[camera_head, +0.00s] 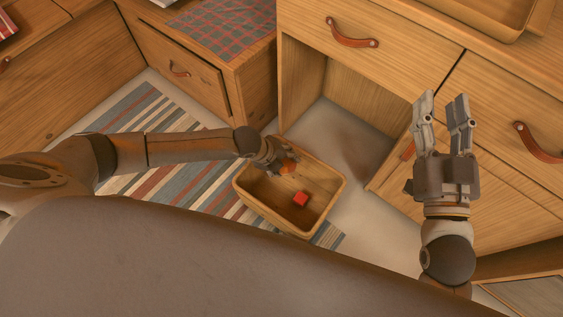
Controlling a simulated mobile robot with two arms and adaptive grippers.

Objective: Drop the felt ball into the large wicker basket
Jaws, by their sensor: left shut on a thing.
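The large wicker basket (336,184) stands on the floor in the middle of the view, tan and rectangular with an open top. My left gripper (283,163) is over the basket's far left part, shut on the orange felt ball (288,167). The gripper's fingers partly hide the ball.
A striped rug (140,117) lies partly under the basket. Wooden drawers with leather pulls (352,33) stand behind, with an open cabinet bay (350,90) below. A checked cloth (228,27) lies on the left counter. Bare floor (370,215) is free to the basket's right.

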